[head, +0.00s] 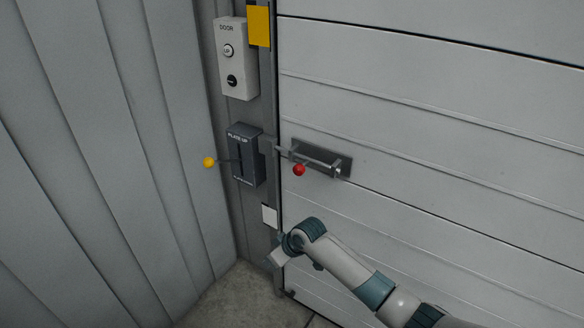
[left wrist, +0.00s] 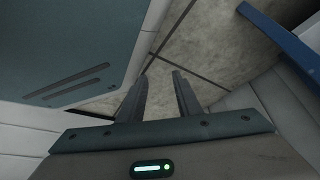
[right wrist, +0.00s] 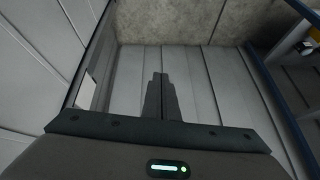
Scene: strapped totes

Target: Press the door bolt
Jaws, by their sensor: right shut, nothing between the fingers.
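The door bolt (head: 325,160) is a grey metal slide with a red knob (head: 299,170), mounted at the left edge of the pale panelled door (head: 430,110) in the head view. Its rod reaches left toward the door frame. My right gripper (head: 274,262) is below the bolt, near the frame, apart from it. In the right wrist view its fingers (right wrist: 161,78) are together with nothing between them. My left gripper (left wrist: 160,80) shows only in the left wrist view, its fingers apart and empty above the floor. The bolt shows in neither wrist view.
A dark "PLATE UP" box (head: 245,165) with a yellow-knobbed lever (head: 209,162) is left of the bolt. Above it is a white DOOR button box (head: 237,60). A yellow plate (head: 259,27) sits on the frame. The corrugated wall (head: 100,150) closes the left side.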

